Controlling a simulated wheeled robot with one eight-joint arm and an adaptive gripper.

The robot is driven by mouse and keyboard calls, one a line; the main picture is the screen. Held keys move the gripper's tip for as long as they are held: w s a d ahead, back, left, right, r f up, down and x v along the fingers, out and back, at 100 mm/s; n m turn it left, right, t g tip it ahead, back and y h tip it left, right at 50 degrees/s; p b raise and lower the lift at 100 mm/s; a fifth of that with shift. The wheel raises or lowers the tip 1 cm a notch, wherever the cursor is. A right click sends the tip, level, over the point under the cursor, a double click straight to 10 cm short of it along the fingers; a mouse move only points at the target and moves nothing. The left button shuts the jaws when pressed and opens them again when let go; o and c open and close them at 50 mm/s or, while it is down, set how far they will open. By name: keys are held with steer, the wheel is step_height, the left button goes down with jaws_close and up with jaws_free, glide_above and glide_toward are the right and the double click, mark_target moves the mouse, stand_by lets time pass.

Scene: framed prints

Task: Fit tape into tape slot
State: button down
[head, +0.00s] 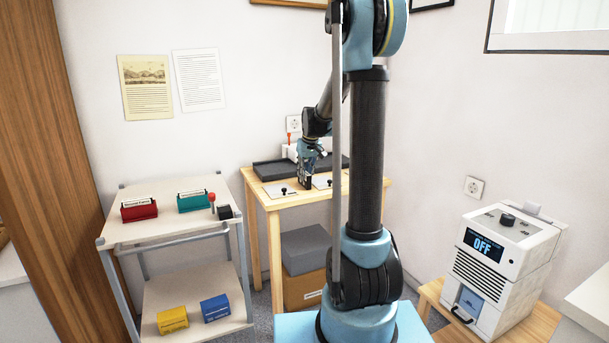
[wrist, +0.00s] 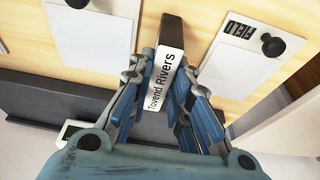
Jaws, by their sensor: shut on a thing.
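My gripper (wrist: 167,66) is shut on a black tape (wrist: 173,30) with a white label reading "Tovend Rivers". The tape sits between both blue fingers, which partly cover its sides. In the head view, my gripper (head: 306,168) is low over the wooden table (head: 262,196), with the dark tape (head: 305,182) below it between two white panels. I cannot tell whether the tape touches the table. I cannot clearly make out a tape slot in either view.
White panels with black knobs (head: 284,190) lie on the table; one is marked "FIELD" (wrist: 240,31). A dark tray (head: 272,170) runs along the back. A cart (head: 150,230) with coloured boxes stands left. A white machine reading "OFF" (head: 510,265) stands right.

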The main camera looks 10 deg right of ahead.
steer(key=c, duration=1.5)
jaws_free()
steer(key=v, duration=1.2)
steer(key=s+d+f+m, duration=0.1)
steer(key=s+f, duration=0.2)
steer(key=s, duration=0.8)
steer(key=s+d+f+m, duration=0.1)
steer(key=s+d+f, duration=0.1)
steer(key=s, duration=0.9)
steer(key=shift+m+g+h, duration=0.5)
steer(key=shift+m, duration=0.2)
steer(key=s+f, duration=0.4)
steer(key=s, duration=0.1)
steer(key=s+d+f, duration=0.1)
steer(key=s+f, duration=0.3)
steer(key=s, duration=0.2)
steer(key=s+f, duration=0.4)
steer(key=s, duration=0.1)
steer(key=shift+s+d, duration=0.2)
steer(key=shift+s, duration=0.05)
steer(key=shift+s+f, duration=0.25)
steer(key=shift+f, duration=0.05)
steer(key=shift+c, duration=0.5)
steer(key=shift+s+d+f, duration=0.1)
